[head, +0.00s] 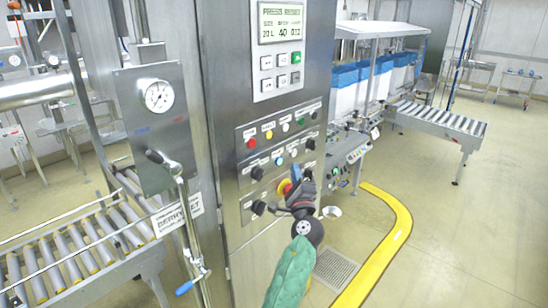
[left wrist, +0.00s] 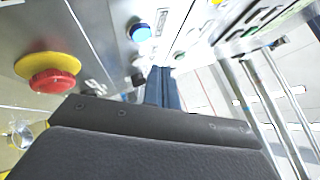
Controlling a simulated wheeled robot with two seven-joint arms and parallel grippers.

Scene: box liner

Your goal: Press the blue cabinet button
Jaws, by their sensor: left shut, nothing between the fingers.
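In the left wrist view the blue button (left wrist: 141,32) stands out from the panel at the top, just left of and beyond the fingertips. My left gripper (head: 294,173) is shut and empty in front of the panel, slightly right of and below the button in the head view. Its closed fingers (left wrist: 162,88) point toward the panel in the wrist view, and a gap shows between them and the button. My right gripper is not in view.
A red emergency stop (left wrist: 52,83) on a yellow base sits beside my left gripper. Other buttons (head: 269,134) and black knobs (head: 257,173) are close by. A gauge post with a lever (head: 165,160) stands left. A yellow floor rail (head: 395,225) curves at right.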

